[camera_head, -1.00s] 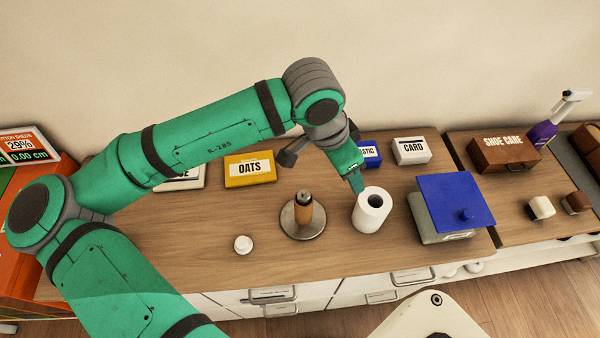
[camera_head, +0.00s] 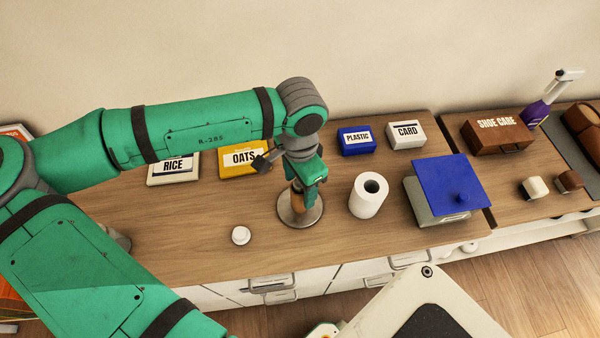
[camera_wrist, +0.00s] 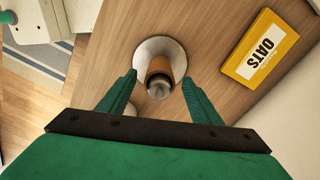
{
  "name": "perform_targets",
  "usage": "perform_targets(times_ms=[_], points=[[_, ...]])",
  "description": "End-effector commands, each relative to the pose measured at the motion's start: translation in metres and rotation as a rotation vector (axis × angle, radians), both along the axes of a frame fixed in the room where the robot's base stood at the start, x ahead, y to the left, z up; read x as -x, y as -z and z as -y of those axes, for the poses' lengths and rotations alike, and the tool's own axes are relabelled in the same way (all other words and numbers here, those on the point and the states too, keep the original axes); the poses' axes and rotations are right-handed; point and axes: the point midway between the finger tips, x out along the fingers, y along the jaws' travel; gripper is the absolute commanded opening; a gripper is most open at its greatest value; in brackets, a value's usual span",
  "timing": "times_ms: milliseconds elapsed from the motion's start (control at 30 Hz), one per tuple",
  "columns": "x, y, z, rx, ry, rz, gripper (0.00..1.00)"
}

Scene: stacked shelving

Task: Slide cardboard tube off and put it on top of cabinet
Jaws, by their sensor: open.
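The brown cardboard tube (camera_wrist: 159,66) stands on a holder with a round metal base (camera_head: 287,211) and an upright post whose tip shows at the tube's top. My gripper (camera_wrist: 158,88) is open, with one finger on each side of the tube in the wrist view. Whether the fingers touch it I cannot tell. In the head view my gripper (camera_head: 304,190) is over the holder and hides much of the tube. The white paper roll (camera_head: 368,197) stands on the wooden cabinet top (camera_head: 185,235), to the right of the holder.
A small white round item (camera_head: 241,235) lies left of the holder. The OATS box (camera_head: 244,158), RICE box (camera_head: 173,170), PLASTIC box (camera_head: 356,140) and CARD box (camera_head: 405,133) line the back. A blue-lidded box (camera_head: 455,190) is at right. The cabinet top is clear at front left.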

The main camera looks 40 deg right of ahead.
Motion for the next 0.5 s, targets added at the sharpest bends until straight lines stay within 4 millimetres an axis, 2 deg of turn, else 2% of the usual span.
perform_targets(times_ms=[200,500], points=[[0.000,0.025,0.001,0.001,0.002,0.000,0.59],[0.001,0.033,0.002,0.001,0.003,0.000,0.59]])
